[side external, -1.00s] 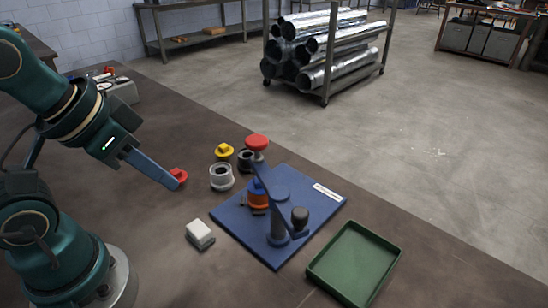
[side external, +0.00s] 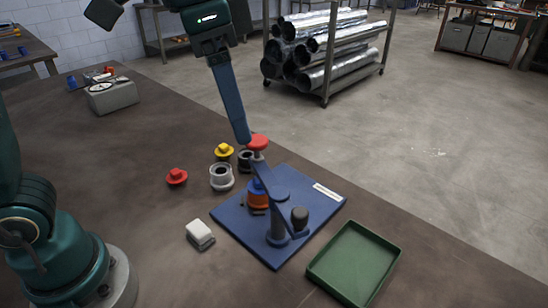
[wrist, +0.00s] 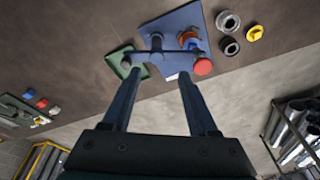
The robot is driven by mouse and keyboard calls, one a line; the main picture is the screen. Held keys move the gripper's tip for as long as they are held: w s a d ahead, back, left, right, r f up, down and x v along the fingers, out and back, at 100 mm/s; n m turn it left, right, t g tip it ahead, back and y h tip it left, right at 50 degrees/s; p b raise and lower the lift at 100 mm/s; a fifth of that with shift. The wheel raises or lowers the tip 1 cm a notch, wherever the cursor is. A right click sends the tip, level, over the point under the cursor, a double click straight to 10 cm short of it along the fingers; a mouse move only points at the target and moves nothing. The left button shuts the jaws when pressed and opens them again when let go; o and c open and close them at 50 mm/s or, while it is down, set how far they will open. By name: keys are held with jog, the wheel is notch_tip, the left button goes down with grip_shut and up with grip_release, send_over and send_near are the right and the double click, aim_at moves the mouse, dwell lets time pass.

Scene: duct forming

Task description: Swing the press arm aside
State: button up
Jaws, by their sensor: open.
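The press stands on a blue base plate (side external: 240,222); the plate also shows in the wrist view (wrist: 183,17). Its dark blue press arm (side external: 268,183) reaches from the post (side external: 278,228) over the plate to a round red knob (side external: 258,142). In the wrist view the press arm (wrist: 170,51) runs across the plate, with the red knob (wrist: 203,67) at its right end. An orange and blue part (side external: 257,196) stands under the arm. My gripper (wrist: 160,75) is open and empty. In the side view my fingertips (side external: 245,138) appear beside the red knob; contact cannot be told.
A green tray (side external: 385,241) lies right of the plate. A white block (side external: 200,234) sits in front. A red piece (side external: 177,176), yellow piece (side external: 224,151), grey ring (side external: 222,184) and dark ring (side external: 245,165) stand on the left and behind. A grey box (side external: 112,97) is farther back.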

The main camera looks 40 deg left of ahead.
aim_at(300, 212)
jog(key=w+d+f+m, duration=0.1)
jog(key=d+f, duration=0.1)
jog(key=d, duration=0.1)
jog(key=d+f+m+g, duration=0.1)
jog(key=d+f, duration=0.1)
jog(key=w+d+f+m+g, duration=0.1)
jog(key=d+f, duration=0.1)
jog(key=d, duration=0.1)
jog(key=shift+w+d+f+y, duration=0.1)
jog(key=shift+w+d+y, duration=0.2)
jog(key=shift+d, duration=0.05)
jog(key=shift+s+d+f, duration=0.1)
jog(key=shift+d+f, duration=0.05)
jog(key=shift+f, duration=2.45)
grip_shut()
